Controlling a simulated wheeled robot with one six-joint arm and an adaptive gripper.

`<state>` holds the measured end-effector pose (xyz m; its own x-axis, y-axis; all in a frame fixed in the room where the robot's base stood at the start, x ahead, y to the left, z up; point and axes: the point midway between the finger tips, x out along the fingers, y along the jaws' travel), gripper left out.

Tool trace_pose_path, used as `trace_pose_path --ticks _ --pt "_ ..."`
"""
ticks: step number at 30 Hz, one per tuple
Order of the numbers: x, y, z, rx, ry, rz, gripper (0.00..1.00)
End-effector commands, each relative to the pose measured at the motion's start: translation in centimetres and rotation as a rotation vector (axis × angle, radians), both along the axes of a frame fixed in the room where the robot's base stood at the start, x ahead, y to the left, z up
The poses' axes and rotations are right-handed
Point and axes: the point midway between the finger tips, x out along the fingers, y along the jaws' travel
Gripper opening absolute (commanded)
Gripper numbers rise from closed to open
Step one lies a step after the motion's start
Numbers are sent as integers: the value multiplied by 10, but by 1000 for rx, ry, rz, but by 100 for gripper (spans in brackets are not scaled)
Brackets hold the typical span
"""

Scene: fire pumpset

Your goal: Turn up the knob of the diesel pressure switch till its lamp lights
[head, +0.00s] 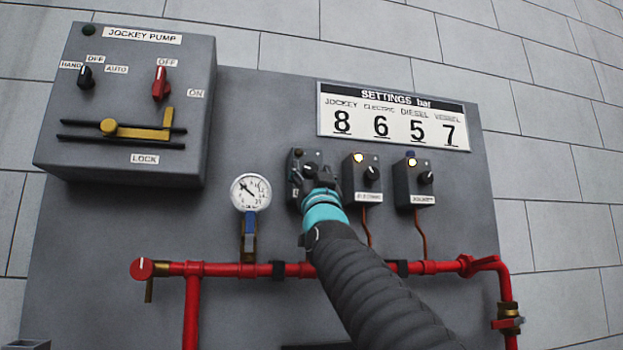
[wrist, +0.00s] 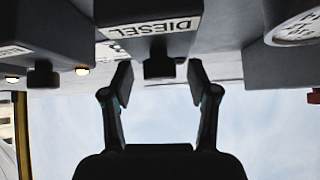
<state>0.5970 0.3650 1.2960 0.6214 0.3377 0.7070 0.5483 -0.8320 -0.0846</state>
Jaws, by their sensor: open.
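The diesel pressure switch (wrist: 130,42) is the dark box with the DIESEL label, seen upside down in the wrist view. In the head view it is the leftmost of three boxes (head: 295,158), its label mostly hidden by my gripper. Its black knob (wrist: 160,68) sticks out toward me; in the head view the knob (head: 310,170) shows between the fingers. Its lamp looks dark. My gripper (wrist: 160,82) is open, one finger on each side of the knob and slightly short of it in the wrist view; I see no clear contact. It also shows in the head view (head: 313,178).
The electric switch (head: 352,185) and jockey switch (head: 403,185) stand to the right, both lamps lit. A pressure gauge (head: 250,192) is close on the left. A red pipe (head: 225,269) runs below. The settings sign (head: 393,116) above reads diesel 5. The jockey pump box (head: 125,100) is upper left.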

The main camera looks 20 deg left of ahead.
Motion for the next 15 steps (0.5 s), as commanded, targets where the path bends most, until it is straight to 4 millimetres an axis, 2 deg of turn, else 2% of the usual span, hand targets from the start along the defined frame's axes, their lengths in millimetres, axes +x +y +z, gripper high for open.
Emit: trace_pose_path --ticks 7,15 --pt "-7 -4 -7 0 1 -1 59" --pt "-23 -11 -24 -1 0 2 59"
